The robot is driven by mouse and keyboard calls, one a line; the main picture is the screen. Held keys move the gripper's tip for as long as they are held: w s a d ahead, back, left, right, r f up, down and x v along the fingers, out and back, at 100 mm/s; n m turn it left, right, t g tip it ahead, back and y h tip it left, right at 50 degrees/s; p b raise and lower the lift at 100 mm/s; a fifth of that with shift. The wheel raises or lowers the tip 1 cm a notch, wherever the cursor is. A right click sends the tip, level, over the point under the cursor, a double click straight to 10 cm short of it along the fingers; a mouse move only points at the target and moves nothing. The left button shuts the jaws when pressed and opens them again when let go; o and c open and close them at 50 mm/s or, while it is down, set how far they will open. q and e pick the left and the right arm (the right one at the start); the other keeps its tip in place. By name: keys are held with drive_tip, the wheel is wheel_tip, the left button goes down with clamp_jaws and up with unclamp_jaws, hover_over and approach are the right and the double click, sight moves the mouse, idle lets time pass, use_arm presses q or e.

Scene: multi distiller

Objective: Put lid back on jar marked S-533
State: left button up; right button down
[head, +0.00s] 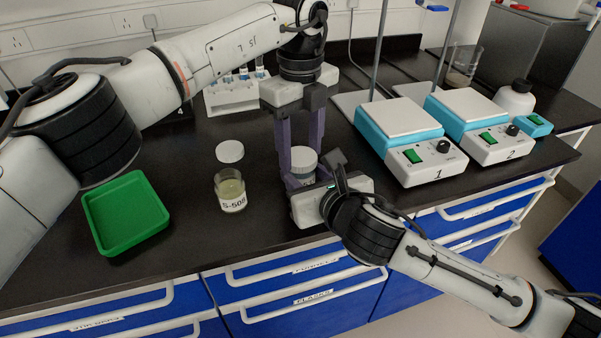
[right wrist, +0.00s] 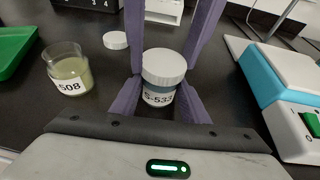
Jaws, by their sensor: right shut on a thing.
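The jar marked S-533 (right wrist: 158,95) stands upright on the black bench, with blue showing under its white lid. The lid (right wrist: 164,64) sits on top of the jar and looks level; I cannot tell whether it is fully seated. The jar is partly hidden by fingers in the head view (head: 303,172). My right gripper (right wrist: 160,92) is shut on the jar's body from the front side. My left gripper (head: 300,150) points straight down, its purple fingers apart on either side of the lid. It looks open; any contact with the lid is hard to see.
An uncovered jar marked S-508 (head: 230,192) stands left of the grippers, with a white lid (head: 230,151) lying behind it. A green tray (head: 125,245) is further left. Hotplates 1 (head: 428,162) and 2 (head: 492,143) stand right. A white rack (head: 222,104) is behind.

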use_arm(q)
drive_tip(key=m, duration=0.7)
drive_tip(key=shift+c, duration=0.3)
drive_tip(key=o, duration=1.2)
drive_tip(key=shift+c, duration=0.2)
drive_tip(key=shift+r, duration=0.1)
drive_tip(key=shift+r, duration=2.2)
drive_tip(key=shift+c, duration=0.3)
